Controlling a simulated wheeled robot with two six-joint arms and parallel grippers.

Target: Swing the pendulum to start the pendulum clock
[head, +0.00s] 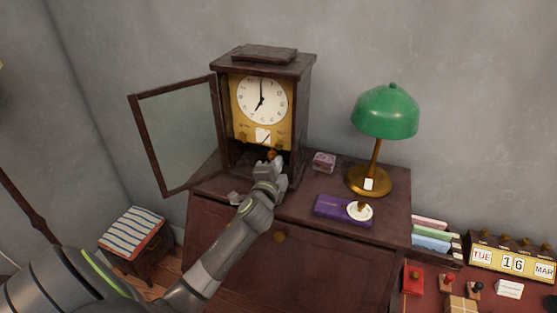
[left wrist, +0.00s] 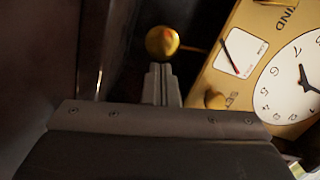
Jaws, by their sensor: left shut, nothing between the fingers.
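The pendulum clock (head: 304,100) stands on a dark wooden cabinet, its glass door (head: 180,135) swung open to the left. Its white dial (head: 262,99) sits on a yellow plate. The round gold pendulum bob (head: 272,154) hangs low in the case; it also shows in the left wrist view (left wrist: 162,42), with a thin rod running to the right. My left gripper (head: 270,161) is shut and empty at the case opening, its fingertips (left wrist: 160,68) right by the bob. I cannot tell whether they touch it. My right gripper is not in view.
A striped stool (head: 131,231) stands at left. A yellow calendar (head: 490,258) stands at right.

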